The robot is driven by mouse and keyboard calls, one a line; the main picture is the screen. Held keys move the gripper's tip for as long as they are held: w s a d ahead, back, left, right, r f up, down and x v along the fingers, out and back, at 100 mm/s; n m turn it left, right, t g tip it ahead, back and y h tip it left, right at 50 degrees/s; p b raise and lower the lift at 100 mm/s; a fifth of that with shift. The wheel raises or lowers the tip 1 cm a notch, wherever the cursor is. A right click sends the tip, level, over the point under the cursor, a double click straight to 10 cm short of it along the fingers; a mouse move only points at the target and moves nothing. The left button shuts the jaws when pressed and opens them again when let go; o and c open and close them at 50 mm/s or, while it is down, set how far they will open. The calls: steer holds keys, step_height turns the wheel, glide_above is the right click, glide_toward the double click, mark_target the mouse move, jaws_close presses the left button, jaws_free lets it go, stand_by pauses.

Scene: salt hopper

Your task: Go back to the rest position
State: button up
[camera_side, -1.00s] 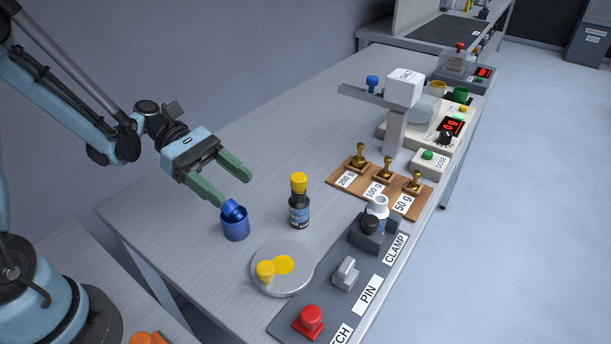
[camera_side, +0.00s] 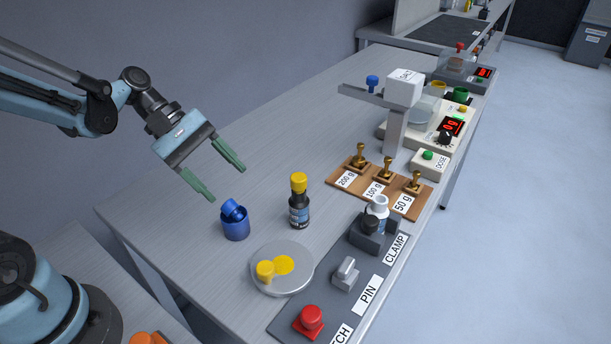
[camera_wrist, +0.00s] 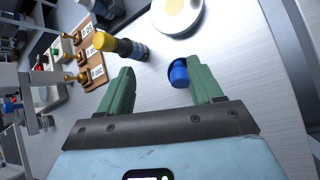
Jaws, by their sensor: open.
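My gripper (camera_side: 220,174) has green fingers spread wide, with nothing between them. In the side view it hangs in the air above the table, up and left of a blue cup (camera_side: 236,227) with a blue piece tilted in its mouth. In the wrist view my gripper (camera_wrist: 158,92) is also empty, and the blue cup (camera_wrist: 179,74) shows beside the right finger, partly hidden by it. A dark bottle with a yellow cap (camera_side: 299,205) stands upright on the table to the right of the cup.
A round grey dish (camera_side: 290,287) with yellow items lies at the front. A panel (camera_side: 345,300) with a red knob and clamp runs along the front edge. A wooden weight rack (camera_side: 395,192) and a white hopper (camera_side: 404,90) stand further back. The table's back left is clear.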

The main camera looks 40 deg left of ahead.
steer(key=m+y, duration=0.1)
steer(key=s+m+y, duration=0.1)
steer(key=m+y, duration=0.1)
steer(key=shift+a+t, duration=0.1)
steer(key=shift+t, duration=0.3)
steer(key=a+r+m+t+y, duration=0.1)
steer(key=m+y, duration=0.1)
steer(key=m, duration=0.1)
steer(key=s+a+m+t+y, duration=0.1)
steer(key=m, duration=0.3)
steer(key=a+r+m+t+y, duration=0.1)
steer(key=m+t+y, duration=0.1)
steer(key=m, duration=0.2)
steer(key=shift+s+r+y, duration=0.3)
steer(key=shift+r, duration=0.05)
